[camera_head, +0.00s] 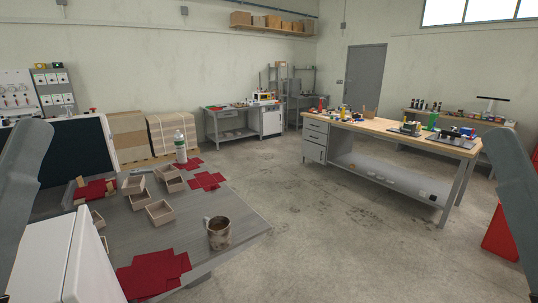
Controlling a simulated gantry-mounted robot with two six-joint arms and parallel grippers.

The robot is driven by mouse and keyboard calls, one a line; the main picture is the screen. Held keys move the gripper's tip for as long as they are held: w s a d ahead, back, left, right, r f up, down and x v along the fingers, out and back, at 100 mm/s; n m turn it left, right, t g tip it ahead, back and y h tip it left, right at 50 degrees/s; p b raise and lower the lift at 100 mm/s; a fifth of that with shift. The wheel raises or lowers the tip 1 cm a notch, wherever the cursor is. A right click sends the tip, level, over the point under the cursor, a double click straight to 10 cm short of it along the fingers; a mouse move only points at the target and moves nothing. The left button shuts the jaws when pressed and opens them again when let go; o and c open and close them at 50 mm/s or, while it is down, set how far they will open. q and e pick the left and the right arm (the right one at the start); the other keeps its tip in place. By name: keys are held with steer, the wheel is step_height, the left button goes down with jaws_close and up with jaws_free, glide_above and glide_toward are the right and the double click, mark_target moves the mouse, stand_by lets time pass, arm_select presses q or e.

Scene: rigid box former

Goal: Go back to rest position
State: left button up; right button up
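My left arm comes in at the left edge and my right arm at the right edge of the head view. Neither gripper shows; both lie outside the frame. On the grey table (226,203) at the left, several small open boxes, one of them a front box (160,212), stand in a loose group. Flat red cross-shaped sheets lie around them: one at the front (153,274), one to the right (207,181) and one at the left (93,190).
A mug (219,233) stands near the table's right edge, and a bottle (180,148) stands at the back. A white machine (75,262) fills the lower left. A workbench (390,133) with tools stands to the right. The floor between table and bench is clear.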

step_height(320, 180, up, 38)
steer(key=p, duration=3.5)
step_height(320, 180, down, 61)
steer(key=b, duration=6.1)
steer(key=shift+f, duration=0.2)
